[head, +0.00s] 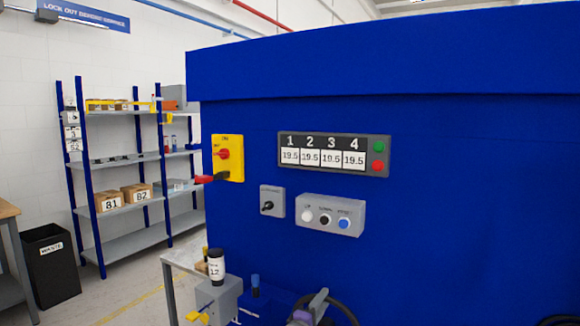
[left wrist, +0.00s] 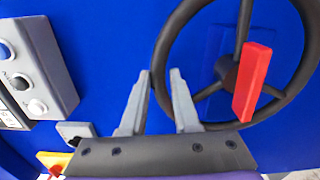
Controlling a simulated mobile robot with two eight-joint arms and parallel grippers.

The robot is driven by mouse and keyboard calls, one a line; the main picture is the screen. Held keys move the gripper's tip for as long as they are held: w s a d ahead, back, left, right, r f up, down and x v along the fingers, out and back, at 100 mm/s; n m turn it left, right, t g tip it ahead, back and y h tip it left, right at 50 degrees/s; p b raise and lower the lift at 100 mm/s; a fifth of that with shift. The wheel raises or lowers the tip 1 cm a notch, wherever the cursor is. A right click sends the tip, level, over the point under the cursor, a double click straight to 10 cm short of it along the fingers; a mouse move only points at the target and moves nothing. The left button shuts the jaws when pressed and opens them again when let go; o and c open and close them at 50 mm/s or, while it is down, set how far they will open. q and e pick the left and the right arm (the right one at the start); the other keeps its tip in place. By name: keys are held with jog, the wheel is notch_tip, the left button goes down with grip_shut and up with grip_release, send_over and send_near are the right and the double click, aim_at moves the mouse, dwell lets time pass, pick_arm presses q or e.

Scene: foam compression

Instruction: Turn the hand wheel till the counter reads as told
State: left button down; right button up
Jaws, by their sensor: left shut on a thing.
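The hand wheel (left wrist: 166,47) is black with spokes and stands in front of a blue panel in the left wrist view. A red piece (left wrist: 252,82) sits over its right side. My left gripper (left wrist: 161,74) has its grey fingers on either side of the rim's left edge and is shut on it. In the head view the left gripper (head: 318,298) shows at the bottom edge, by a small dark arc of the wheel (head: 345,307). The counter (head: 333,154) shows 19.5 under each of 1, 2, 3 and 4. My right gripper is out of view.
The large blue machine (head: 450,200) fills the right. A yellow switch plate (head: 237,171), a grey selector box (head: 272,211) and a grey button box (head: 330,222) are on its face. A small table (head: 185,262) stands at its left. Shelves (head: 125,245) and a black waste bin (head: 52,280) stand farther left.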

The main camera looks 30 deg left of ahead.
pick_arm(q)
jog(key=shift+r, duration=0.15)
jog(key=shift+w+a+n+b, duration=0.1)
jog(key=shift+a+n+b, duration=0.35)
jog(key=shift+n+b, duration=0.05)
jog(key=shift+a+f+n+b, duration=0.25)
jog(key=shift+a+n+b, duration=0.5)
jog(key=shift+n, duration=0.25)
jog(key=c, duration=0.7)
grip_release()
jog(key=shift+a, duration=0.1)
jog(key=o, duration=0.7)
jog(key=shift+s, duration=0.25)
